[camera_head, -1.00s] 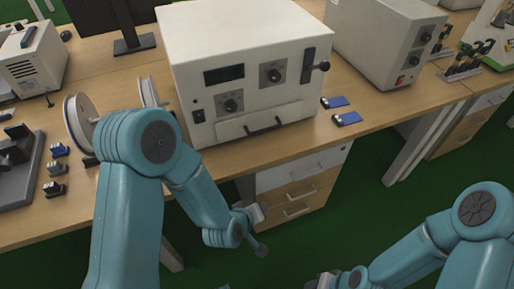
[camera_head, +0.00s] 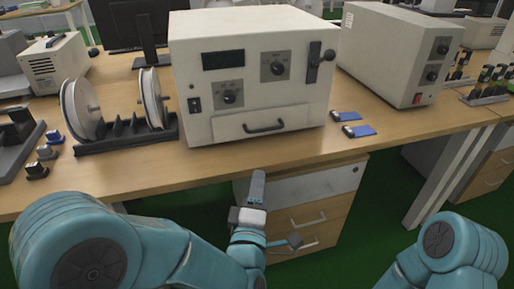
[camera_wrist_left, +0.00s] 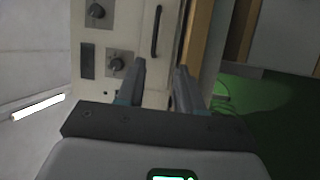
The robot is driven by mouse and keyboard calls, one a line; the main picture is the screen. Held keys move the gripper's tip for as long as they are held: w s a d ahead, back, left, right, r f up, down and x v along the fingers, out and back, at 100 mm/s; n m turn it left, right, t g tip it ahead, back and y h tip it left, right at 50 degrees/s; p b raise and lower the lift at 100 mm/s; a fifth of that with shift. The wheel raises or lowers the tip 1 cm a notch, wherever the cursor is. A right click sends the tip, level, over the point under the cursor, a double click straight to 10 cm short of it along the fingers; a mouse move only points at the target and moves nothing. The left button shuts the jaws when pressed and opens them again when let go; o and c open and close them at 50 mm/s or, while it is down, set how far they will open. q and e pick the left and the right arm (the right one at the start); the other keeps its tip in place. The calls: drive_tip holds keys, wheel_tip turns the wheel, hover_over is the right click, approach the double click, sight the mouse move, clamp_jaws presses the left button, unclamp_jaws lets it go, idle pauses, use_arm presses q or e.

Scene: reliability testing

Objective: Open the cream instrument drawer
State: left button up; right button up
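The cream instrument (camera_head: 250,60) stands on the bench. Its drawer (camera_head: 225,128) is a low front panel with a dark bar handle (camera_head: 264,126), and it looks closed. In the left wrist view the handle (camera_wrist_left: 156,30) appears upright, ahead of my fingers. My left gripper (camera_head: 257,182) is in front of the bench edge, below the handle and apart from it. In the left wrist view its two fingers (camera_wrist_left: 160,78) are spread with nothing between them. My right arm shows at the lower right; its gripper is out of view.
A white-fronted cabinet with wooden drawers (camera_head: 318,215) is under the bench, behind my left gripper. Two blue items (camera_head: 357,131) lie right of the instrument. A spool rack (camera_head: 125,138) stands left. Another cream instrument (camera_head: 385,50) stands at the right.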

use_arm(q)
drive_tip(key=w+r, duration=0.1)
drive_tip(key=w, duration=0.4)
drive_tip(key=w+r, duration=0.1)
drive_tip(key=w, duration=0.4)
drive_tip(key=w+d+r, duration=0.1)
drive_tip(key=w, duration=0.5)
drive_tip(key=shift+s+r, duration=0.1)
clamp_jaws()
drive_tip(key=shift+d, duration=0.1)
idle(0.8)
